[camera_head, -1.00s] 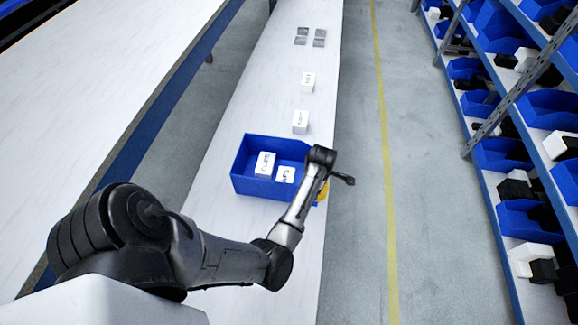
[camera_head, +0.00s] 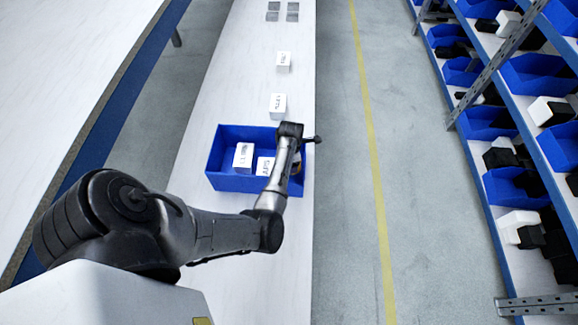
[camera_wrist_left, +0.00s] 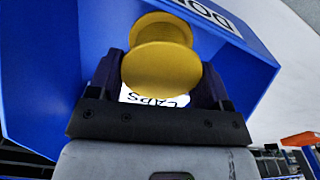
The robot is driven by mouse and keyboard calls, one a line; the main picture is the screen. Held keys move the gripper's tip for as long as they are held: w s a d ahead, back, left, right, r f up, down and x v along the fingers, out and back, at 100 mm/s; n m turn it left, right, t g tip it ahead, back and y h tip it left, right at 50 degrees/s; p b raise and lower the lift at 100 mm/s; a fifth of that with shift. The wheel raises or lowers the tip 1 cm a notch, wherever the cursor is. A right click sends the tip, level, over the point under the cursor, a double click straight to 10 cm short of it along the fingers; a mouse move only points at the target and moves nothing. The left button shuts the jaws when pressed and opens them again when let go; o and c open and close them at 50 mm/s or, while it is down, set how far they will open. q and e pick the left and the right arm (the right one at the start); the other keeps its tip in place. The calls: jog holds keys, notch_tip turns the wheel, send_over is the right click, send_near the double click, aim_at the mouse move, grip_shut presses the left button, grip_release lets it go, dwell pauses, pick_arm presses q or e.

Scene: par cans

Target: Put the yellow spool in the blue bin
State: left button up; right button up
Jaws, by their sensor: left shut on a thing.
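The yellow spool (camera_wrist_left: 160,65) is between my left gripper's fingers in the left wrist view. My left gripper (camera_wrist_left: 160,82) is shut on it. The blue bin (camera_head: 228,181) stands on the white bench in the head view. My left gripper is at the bin's right end, where my own arm hides most of the fingers and spool. In the wrist view the bin's blue walls (camera_wrist_left: 40,75) surround the spool on several sides. I cannot tell whether the spool touches the bin floor. My right gripper is not in view.
Two white labelled boxes, one on the left (camera_head: 243,155) and one beside my arm (camera_head: 265,166), sit in the bin. Two more white boxes (camera_head: 278,105) (camera_head: 283,62) and several grey pieces (camera_head: 283,12) lie farther along the bench (camera_head: 235,85). Shelves with blue bins (camera_head: 487,123) stand right.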

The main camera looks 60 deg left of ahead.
pick_arm(q)
jog(key=shift+f+b, duration=0.5)
jog(key=shift+f, duration=1.4)
jog(key=shift+f, duration=0.1)
jog(key=o, duration=0.6)
jog(key=shift+f, duration=0.1)
jog(key=shift+c, duration=0.2)
jog(key=o, duration=0.5)
jog(key=shift+c, duration=0.2)
